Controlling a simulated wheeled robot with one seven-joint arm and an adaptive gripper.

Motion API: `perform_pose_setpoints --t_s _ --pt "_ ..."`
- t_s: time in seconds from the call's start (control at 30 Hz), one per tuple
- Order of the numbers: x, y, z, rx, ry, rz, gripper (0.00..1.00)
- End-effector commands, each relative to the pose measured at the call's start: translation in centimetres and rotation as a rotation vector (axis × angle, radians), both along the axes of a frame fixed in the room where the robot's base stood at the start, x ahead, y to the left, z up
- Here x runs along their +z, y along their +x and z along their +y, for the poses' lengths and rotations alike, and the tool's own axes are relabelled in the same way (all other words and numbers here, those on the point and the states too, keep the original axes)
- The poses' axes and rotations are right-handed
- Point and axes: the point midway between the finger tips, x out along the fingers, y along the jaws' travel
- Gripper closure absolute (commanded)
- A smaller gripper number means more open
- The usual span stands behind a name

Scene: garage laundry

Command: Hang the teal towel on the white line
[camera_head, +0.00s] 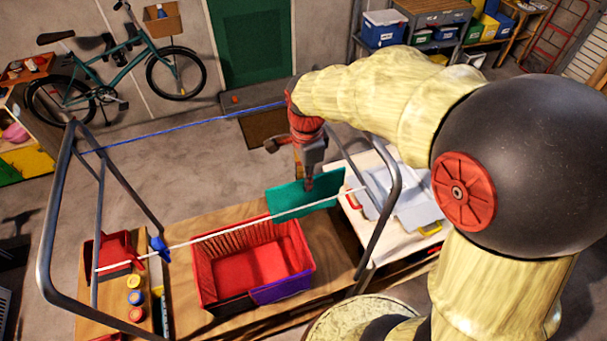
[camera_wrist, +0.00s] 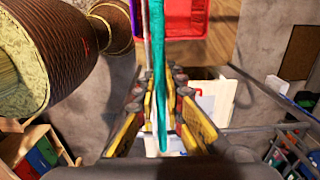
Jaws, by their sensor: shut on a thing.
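The teal towel (camera_head: 290,197) hangs as a flat sheet from my gripper (camera_head: 308,186), which is shut on its upper edge. In the wrist view the towel (camera_wrist: 158,60) shows nearly edge-on between the fingers of my gripper (camera_wrist: 163,85). The white line (camera_head: 215,235) runs slantwise across the frame above the table. In the head view it passes in front of the towel's lower part. In the wrist view a thin pale strand runs just left of the towel. I cannot tell whether towel and line touch.
A red basket (camera_head: 205,270) with a purple cloth (camera_head: 282,288) over its rim stands on the wooden table below. A blue line (camera_head: 190,122) runs behind. A grey metal frame (camera_head: 48,225) holds the lines.

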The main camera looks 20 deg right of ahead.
Motion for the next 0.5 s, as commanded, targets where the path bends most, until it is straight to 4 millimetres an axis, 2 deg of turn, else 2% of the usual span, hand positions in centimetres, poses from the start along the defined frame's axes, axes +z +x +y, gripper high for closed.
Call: perform_pose_setpoints --t_s 0.27,0.5 --pt "0.0 -2.1 0.0 0.000 0.000 0.000 1.00" --pt "-2.0 -2.1 0.0 0.000 0.000 0.002 1.00"
